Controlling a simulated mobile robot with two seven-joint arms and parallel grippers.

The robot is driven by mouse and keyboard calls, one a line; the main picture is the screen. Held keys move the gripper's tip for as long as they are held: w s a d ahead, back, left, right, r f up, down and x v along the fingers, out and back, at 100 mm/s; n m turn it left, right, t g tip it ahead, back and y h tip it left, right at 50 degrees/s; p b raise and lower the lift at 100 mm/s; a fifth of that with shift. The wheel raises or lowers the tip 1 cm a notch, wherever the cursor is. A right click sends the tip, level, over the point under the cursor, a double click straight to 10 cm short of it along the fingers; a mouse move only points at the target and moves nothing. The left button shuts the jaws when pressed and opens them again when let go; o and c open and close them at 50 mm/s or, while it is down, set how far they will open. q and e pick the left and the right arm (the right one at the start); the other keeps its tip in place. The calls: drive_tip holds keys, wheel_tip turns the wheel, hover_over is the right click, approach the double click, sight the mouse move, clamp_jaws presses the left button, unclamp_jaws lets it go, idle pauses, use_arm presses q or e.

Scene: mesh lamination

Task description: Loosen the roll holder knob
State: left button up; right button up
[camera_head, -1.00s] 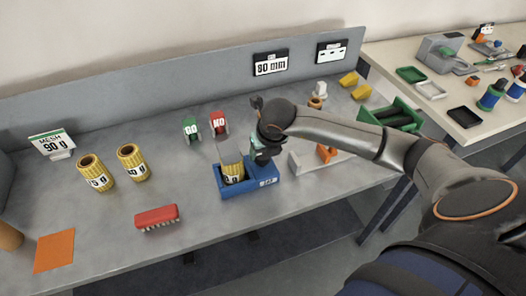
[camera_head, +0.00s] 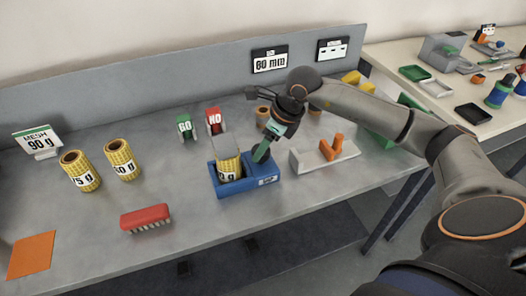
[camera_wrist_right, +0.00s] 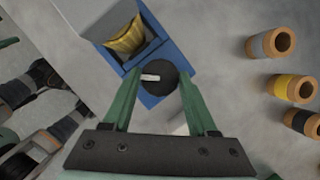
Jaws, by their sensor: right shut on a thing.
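The blue roll holder (camera_head: 232,187) stands on the grey bench with a yellow mesh roll (camera_head: 229,168) in it. In the right wrist view, the dark round knob (camera_wrist_right: 157,77) with a pale bar mark is on the holder (camera_wrist_right: 152,98). My right gripper (camera_head: 262,153) reaches down at the holder's right end. In the right wrist view its two green fingers (camera_wrist_right: 158,76) lie on either side of the knob and grip it.
Two yellow mesh rolls (camera_head: 80,171) and a red brush (camera_head: 146,219) are to the left. GO and NO gauges (camera_head: 213,121) stand behind the holder. A grey block with an orange clamp (camera_head: 331,147) is to its right. The bench front is mostly clear.

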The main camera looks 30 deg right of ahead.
drive_tip(key=n+y+b, duration=0.1)
drive_tip(key=n, duration=0.1)
drive_tip(key=shift+w+d+n, duration=0.1)
drive_tip(key=shift+w+n, duration=0.05)
drive_tip(key=shift+n, duration=0.25)
drive_tip(key=n+g, duration=0.1)
drive_tip(key=n, duration=0.1)
drive_tip(key=shift+n+y+b, duration=0.3)
drive_tip(key=shift+b, duration=0.05)
use_arm(q)
drive_tip(key=shift+w+d+f+b, duration=0.3)
drive_tip(key=shift+w+d+f, duration=0.25)
drive_tip(key=shift+d+f, duration=0.15)
use_arm(e)
drive_tip(key=shift+w+n+g, duration=0.1)
drive_tip(key=shift+n+g, duration=0.6)
drive_tip(key=shift+n, duration=0.9)
drive_tip(key=shift+r, duration=0.1)
drive_tip(key=o, duration=1)
use_arm(q)
drive_tip(key=shift+s+f, duration=0.1)
drive_tip(key=shift+s, duration=0.1)
use_arm(e)
drive_tip(key=o, duration=0.4)
drive_tip(key=shift+c, duration=0.2)
drive_tip(key=v, duration=1.2)
drive_tip(key=shift+d, duration=0.35)
